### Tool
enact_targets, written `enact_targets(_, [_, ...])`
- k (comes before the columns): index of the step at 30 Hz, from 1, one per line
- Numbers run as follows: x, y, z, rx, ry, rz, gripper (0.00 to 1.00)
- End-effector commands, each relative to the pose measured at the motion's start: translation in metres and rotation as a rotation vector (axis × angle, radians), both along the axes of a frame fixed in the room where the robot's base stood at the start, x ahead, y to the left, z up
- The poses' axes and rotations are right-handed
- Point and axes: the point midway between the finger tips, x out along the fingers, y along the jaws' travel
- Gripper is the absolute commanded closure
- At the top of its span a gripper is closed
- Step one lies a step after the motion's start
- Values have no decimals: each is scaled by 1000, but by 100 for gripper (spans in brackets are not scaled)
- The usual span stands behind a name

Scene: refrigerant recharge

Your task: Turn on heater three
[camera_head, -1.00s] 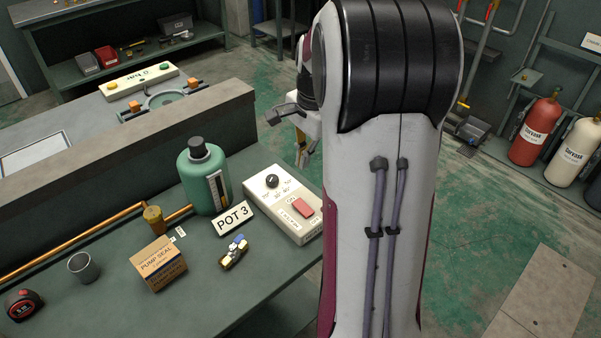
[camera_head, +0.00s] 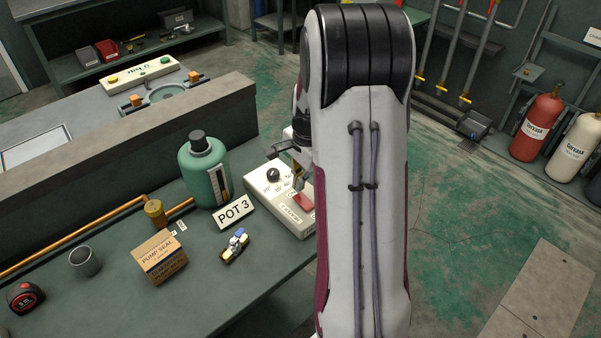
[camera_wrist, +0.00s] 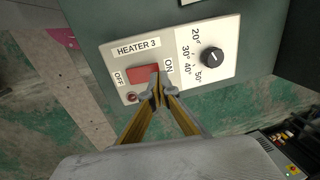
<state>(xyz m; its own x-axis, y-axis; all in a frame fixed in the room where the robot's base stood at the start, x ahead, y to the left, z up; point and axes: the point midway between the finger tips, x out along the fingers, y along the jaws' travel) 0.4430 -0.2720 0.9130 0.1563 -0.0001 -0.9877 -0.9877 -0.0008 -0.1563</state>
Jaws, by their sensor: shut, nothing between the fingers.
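The heater 3 control box (camera_head: 286,216) is a white box on the bench beside the green pot. In the wrist view its face (camera_wrist: 185,38) carries a "HEATER 3" label, a red rocker switch (camera_wrist: 141,75) between "OFF" and "ON", a small red round part (camera_wrist: 131,97) and a black dial (camera_wrist: 211,57) marked in degrees. My gripper (camera_wrist: 158,98) is shut and empty. Its tips overlap the ON-side end of the switch in the wrist view; whether they touch it I cannot tell. In the head view, the gripper (camera_head: 298,184) is just above the box, and my arm hides the box's right edge.
A green pot (camera_head: 204,176) stands left of the box, with a "POT 3" sign (camera_head: 234,213) in front. A brass valve (camera_head: 234,246), a pump seal carton (camera_head: 160,257), a grey cup (camera_head: 84,262) and a tape measure (camera_head: 25,297) lie on the bench. A copper pipe (camera_head: 80,236) runs along it.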

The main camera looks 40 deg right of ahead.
Motion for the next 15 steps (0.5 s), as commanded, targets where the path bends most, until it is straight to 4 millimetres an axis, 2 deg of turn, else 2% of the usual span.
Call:
enact_targets(6, [2,0,-16,1,1,0,100])
enact_targets(15, [3,0,-20,0,0,-1,100])
